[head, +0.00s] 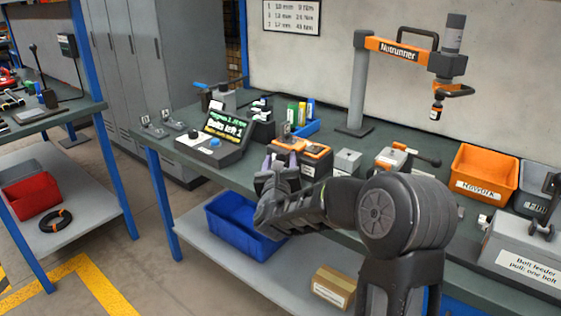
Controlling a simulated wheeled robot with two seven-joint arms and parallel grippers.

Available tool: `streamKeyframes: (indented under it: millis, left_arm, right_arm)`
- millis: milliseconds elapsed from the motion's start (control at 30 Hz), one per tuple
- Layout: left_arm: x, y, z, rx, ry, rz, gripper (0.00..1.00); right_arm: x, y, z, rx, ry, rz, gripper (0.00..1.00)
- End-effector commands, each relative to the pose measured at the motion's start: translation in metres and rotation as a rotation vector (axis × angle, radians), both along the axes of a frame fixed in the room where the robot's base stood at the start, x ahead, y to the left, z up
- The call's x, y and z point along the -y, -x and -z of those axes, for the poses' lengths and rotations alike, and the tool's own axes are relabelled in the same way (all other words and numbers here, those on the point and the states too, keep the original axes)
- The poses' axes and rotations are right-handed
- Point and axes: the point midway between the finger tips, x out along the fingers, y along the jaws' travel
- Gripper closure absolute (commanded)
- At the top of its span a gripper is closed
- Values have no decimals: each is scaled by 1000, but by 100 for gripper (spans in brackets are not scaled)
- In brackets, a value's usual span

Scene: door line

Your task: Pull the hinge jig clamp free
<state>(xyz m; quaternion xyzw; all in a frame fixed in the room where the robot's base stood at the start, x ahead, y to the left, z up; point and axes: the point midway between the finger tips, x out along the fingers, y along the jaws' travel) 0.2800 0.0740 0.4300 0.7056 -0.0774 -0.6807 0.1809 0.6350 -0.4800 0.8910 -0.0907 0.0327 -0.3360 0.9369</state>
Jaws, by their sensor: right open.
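My right gripper (277,164) reaches over the bench, its fingers pointing away from me and apart, with nothing visible between them. The wrist and forearm hide part of the bench front. Just right of and behind the fingers is an orange-and-black block (312,153), partly covered by the hand; I cannot tell whether they touch. Farther right is a small grey fixture with an orange top (391,158) and a dark lever handle (423,157) stretching right. It looks like the hinge jig clamp, but no label confirms this. The gripper is well left of it. My left gripper is out of view.
A grey box (347,162) stands between the block and the fixture. A nutrunner (398,50) hangs from a post above the bench. An orange bin (484,173) and a bolt feeder (520,262) are right. A sloped display (219,131) stands left.

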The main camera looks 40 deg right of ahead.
Motion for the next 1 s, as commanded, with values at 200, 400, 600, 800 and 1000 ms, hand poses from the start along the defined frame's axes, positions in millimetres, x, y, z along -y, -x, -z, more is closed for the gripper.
streamKeyframes:
  millis: [200, 400, 600, 800, 1000]
  left_arm:
    - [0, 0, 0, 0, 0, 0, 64]
    - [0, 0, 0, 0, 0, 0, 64]
    - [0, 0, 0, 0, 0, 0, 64]
    - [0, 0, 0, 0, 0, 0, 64]
    - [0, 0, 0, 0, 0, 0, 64]
  right_arm:
    - [0, 0, 0, 0, 0, 0, 62]
    - [0, 0, 0, 0, 0, 0, 79]
    - [0, 0, 0, 0, 0, 0, 95]
    - [0, 0, 0, 0, 0, 0, 100]
    - [0, 0, 0, 0, 0, 0, 100]
